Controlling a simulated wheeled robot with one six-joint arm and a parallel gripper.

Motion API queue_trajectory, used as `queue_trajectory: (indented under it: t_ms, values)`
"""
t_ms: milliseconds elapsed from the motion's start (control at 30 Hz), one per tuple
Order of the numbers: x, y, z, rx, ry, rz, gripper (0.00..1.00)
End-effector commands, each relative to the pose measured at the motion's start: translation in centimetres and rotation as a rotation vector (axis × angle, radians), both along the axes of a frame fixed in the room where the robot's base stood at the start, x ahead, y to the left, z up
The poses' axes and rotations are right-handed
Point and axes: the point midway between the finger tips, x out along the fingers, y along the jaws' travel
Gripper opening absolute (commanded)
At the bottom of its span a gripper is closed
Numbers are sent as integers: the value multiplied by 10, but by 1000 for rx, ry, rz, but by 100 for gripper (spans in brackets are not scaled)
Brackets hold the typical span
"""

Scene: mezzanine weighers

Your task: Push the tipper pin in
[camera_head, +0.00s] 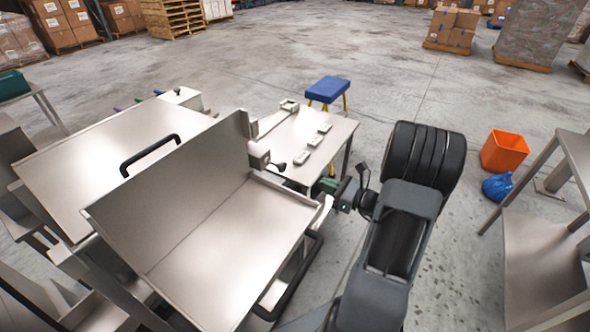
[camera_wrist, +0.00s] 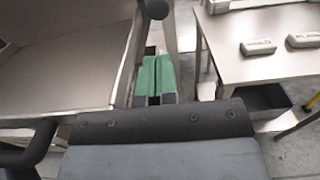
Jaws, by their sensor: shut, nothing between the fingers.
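The steel tipper tray (camera_head: 215,245) with its tall back plate stands left of my arm. A small block (camera_head: 258,155) sits at the plate's right end, with a dark round knob (camera_head: 280,167) beside it. I cannot tell for sure that this knob is the pin. In the wrist view a dark ball knob (camera_wrist: 157,9) tops a post at the upper edge. My gripper (camera_head: 326,188) is right of the tray's corner, apart from the knob. Its green fingers (camera_wrist: 155,78) lie together, empty, in the wrist view.
A side table (camera_head: 325,146) with several small labelled blocks stands just beyond my gripper. A blue stool (camera_head: 327,90) is behind it. A black tray handle (camera_head: 298,283) runs near my arm. An orange bin (camera_head: 504,151) and a blue bag (camera_head: 497,187) are on the floor at right.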

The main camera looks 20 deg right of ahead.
Motion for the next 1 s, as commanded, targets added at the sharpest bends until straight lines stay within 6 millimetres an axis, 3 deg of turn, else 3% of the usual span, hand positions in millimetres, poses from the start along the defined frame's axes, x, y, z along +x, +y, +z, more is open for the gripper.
queue_trajectory:
  t_ms: [500, 733, 1000]
  values:
    - [78, 54, 2, -1, -1, 7, 0]
    - [97, 65, 1, -1, -1, 4, 0]
    - [103, 69, 0, -1, -1, 2, 0]
